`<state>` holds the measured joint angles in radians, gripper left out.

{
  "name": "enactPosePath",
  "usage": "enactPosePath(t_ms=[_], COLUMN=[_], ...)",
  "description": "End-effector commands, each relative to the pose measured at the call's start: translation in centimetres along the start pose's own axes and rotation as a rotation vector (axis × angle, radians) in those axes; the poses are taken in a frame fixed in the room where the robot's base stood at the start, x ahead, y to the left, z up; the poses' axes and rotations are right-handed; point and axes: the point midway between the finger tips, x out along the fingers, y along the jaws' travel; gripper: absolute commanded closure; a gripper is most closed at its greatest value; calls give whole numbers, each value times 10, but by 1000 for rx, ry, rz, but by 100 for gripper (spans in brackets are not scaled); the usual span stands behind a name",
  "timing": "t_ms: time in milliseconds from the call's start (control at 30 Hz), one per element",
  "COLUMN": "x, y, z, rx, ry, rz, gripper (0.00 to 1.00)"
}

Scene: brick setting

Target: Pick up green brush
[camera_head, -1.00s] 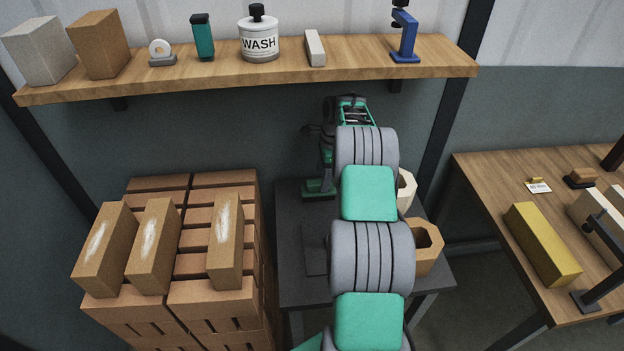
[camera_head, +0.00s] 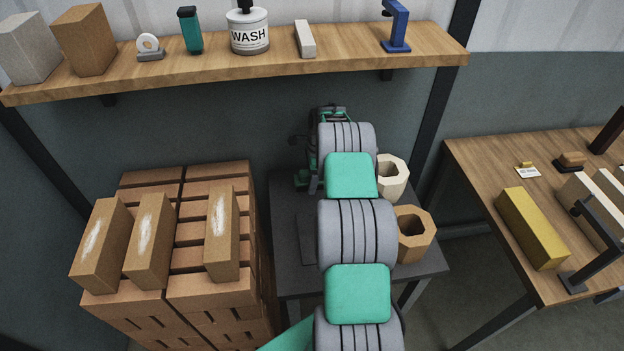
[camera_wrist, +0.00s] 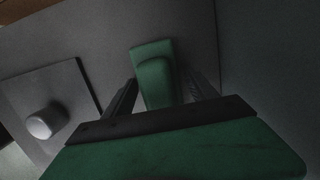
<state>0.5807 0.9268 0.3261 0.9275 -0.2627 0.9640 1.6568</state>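In the wrist view a green block-like thing with a rounded raised part, which I take to be the green brush (camera_wrist: 153,72), stands out against a dark grey surface. My gripper (camera_wrist: 162,79) has its two dark fingers apart, one on each side of the brush. A narrow gap seems to show at each finger, so I see no grip on it. In the head view my arm hides most of the gripper.
The dark table (camera_head: 290,275) holds a tan hollow block (camera_head: 412,246) and a cream one (camera_head: 398,177), close right of my arm. A plate with a pale knob (camera_wrist: 42,124) lies left of the brush. Stacked bricks (camera_head: 210,292) stand left; a shelf (camera_head: 350,57) hangs above.

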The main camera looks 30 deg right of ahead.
Motion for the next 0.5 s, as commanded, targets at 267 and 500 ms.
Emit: enactPosePath(t_ms=[267, 500], x=[0, 0], y=[0, 0], z=[1, 1], rx=[-1, -1], ry=[0, 0], rz=[0, 1], gripper=[57, 77])
